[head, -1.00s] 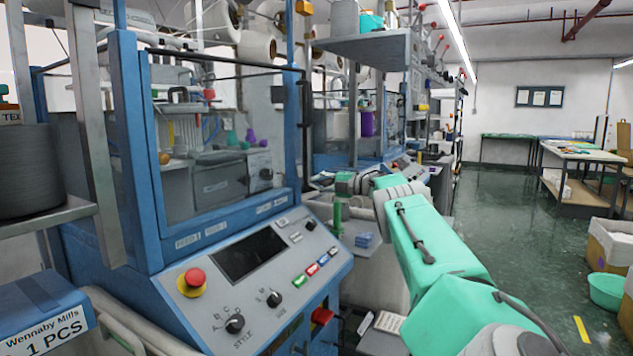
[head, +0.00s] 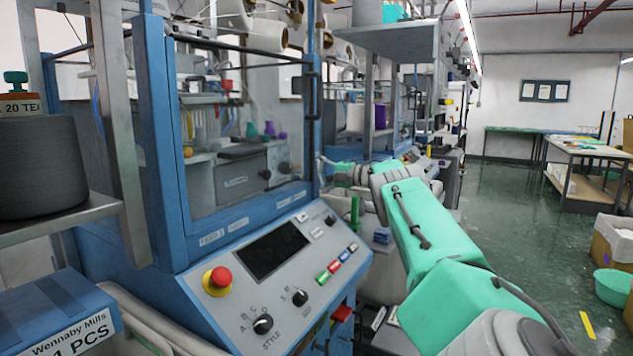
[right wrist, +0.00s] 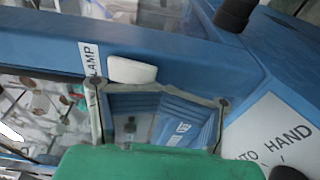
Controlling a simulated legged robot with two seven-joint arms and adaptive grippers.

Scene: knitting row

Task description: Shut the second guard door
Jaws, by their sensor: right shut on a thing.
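The nearest knitting machine (head: 262,205) has a clear guard door (head: 250,105) with a black bar handle (head: 312,95). The door lies across the front of its blue frame. A second blue-framed machine (head: 385,172) stands behind it, partly hidden. I cannot make out its door clearly. My right gripper (head: 338,168) is between the two machines, just right of the near machine's blue post. In the right wrist view, its green body (right wrist: 150,165) faces a blue frame and a white rounded block (right wrist: 131,70). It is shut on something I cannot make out. My left gripper is not in view.
A control panel (head: 285,262) with a red button juts out in front of the near machine. A grey cone (head: 40,165) on a shelf and a blue box (head: 60,310) stand at left. Cartons and a green basin (head: 614,287) stand right. The aisle floor is clear.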

